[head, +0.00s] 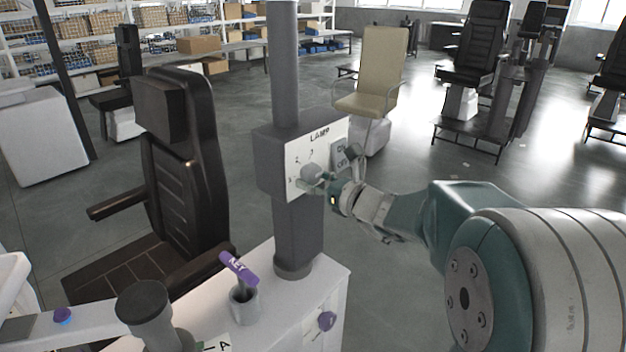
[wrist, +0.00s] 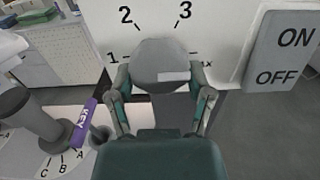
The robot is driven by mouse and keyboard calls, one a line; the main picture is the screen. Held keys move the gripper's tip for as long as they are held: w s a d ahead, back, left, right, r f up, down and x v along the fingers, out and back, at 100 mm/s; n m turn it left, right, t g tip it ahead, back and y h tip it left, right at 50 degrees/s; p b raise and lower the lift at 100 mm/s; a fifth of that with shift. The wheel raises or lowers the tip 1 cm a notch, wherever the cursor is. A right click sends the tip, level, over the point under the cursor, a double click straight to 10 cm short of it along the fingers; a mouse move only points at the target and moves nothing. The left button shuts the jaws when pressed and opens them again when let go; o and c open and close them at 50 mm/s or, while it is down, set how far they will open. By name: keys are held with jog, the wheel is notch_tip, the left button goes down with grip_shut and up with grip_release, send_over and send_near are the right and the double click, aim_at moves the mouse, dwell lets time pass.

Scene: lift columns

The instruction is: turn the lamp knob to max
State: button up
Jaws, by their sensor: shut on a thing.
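The lamp panel (head: 323,143) is a white plate marked LAMP on a dark grey box. The lamp knob (head: 312,173) is round and grey; it fills the middle of the wrist view (wrist: 158,55). A pale stripe on the knob points right, roughly toward a partly hidden label ending in "AX". Marks 1, 2 and 3 run around it from the left over the top. My gripper (wrist: 160,84) is shut on the knob, one finger on each side. In the head view my gripper (head: 328,184) reaches the panel from the right.
An ON/OFF switch (wrist: 283,50) sits right of the knob, close to my gripper. A black chair (head: 190,170) stands left of the column (head: 284,60).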

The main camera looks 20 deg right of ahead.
jog(key=shift+r, duration=0.35)
jog(key=o, duration=1.1)
jog(key=shift+o, duration=0.2)
jog(key=shift+f, duration=0.1)
jog(key=shift+s+d, duration=0.1)
jog(key=v, duration=1.1)
jog(key=shift+s+f, duration=0.15)
jog(key=shift+s, duration=0.15)
